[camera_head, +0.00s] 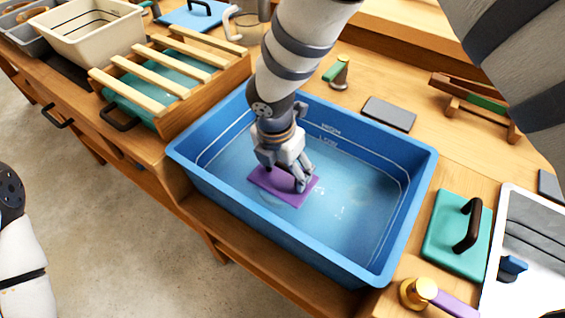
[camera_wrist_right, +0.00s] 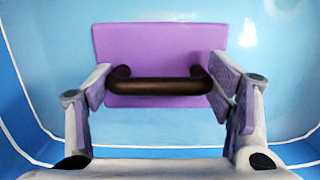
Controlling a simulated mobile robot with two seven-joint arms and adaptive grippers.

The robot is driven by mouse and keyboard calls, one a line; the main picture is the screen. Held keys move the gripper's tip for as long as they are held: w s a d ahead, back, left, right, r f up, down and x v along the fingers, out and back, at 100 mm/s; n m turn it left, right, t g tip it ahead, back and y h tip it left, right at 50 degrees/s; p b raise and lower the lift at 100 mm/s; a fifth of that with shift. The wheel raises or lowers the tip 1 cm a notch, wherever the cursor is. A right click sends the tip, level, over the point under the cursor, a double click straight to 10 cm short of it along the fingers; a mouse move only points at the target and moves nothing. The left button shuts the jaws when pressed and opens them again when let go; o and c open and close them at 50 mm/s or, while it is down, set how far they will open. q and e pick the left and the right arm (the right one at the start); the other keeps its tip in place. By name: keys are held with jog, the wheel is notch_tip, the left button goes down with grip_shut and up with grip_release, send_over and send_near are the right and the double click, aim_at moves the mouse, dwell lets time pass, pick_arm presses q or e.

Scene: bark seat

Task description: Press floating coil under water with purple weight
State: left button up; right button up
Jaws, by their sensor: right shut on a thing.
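The purple weight (camera_head: 296,198) is a flat plate with a dark bar handle (camera_wrist_right: 160,87). It is inside the blue tub (camera_head: 187,168), left of its middle, at or in the water (camera_head: 345,205). My right gripper (camera_head: 289,178) reaches down into the tub. Its two fingers are shut on the handle, one at each end, as the right wrist view shows. The plate (camera_wrist_right: 160,45) hides what is beneath it. I cannot make out the coil clearly; a faint pale curve shows by the plate's lower left edge. My left gripper is out of view.
Right of the tub are a teal lid (camera_head: 447,249) with a black handle, a gold-and-purple tool (camera_head: 424,292) and a white tray (camera_head: 493,283). A slatted rack (camera_head: 200,95) stands left. A grey slab (camera_head: 389,113) lies behind. The tub's right half looks clear.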

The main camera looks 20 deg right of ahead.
jog(key=shift+f, duration=0.4)
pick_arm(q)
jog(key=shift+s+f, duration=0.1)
pick_arm(e)
jog(key=shift+r, duration=0.1)
jog(key=o, duration=1.8)
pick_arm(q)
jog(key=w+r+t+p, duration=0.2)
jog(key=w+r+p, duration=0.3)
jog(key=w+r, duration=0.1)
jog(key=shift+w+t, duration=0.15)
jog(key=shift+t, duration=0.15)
pick_arm(e)
notch_tip(320, 180, up, 17)
jog(key=shift+r, duration=0.1)
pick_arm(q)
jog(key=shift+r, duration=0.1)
